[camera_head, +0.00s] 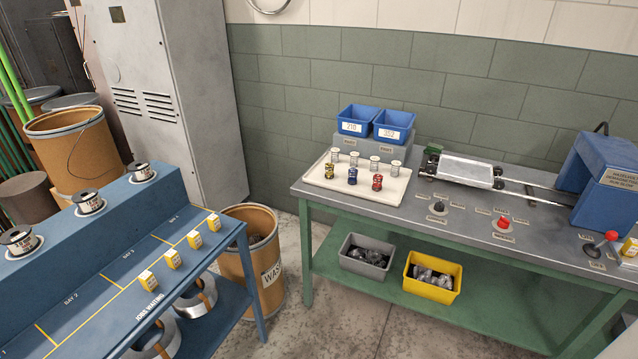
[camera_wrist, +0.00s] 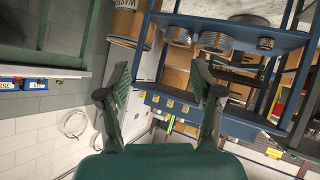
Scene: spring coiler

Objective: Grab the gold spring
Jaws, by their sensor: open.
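A small gold spring (camera_head: 329,170) stands upright at the left of the front row on a cream tray (camera_head: 335,190). A blue spring (camera_head: 352,176) and a red spring (camera_head: 377,182) stand beside it to the right, and a row of pale silver pieces (camera_head: 354,159) is just behind. My gripper (camera_wrist: 163,84) shows only in the wrist view, with its two fingers wide apart and nothing between them. The gold spring does not show in that view, and the gripper is well away from the tray.
Two blue bins (camera_head: 376,124) sit on a grey stand behind the tray. A blue machine (camera_head: 604,175) stands on the right of the green-framed bench (camera_head: 400,222). A blue rack (camera_head: 110,250) and waste drum (camera_head: 252,263) are at left. Concrete floor (camera_head: 310,320) is open between.

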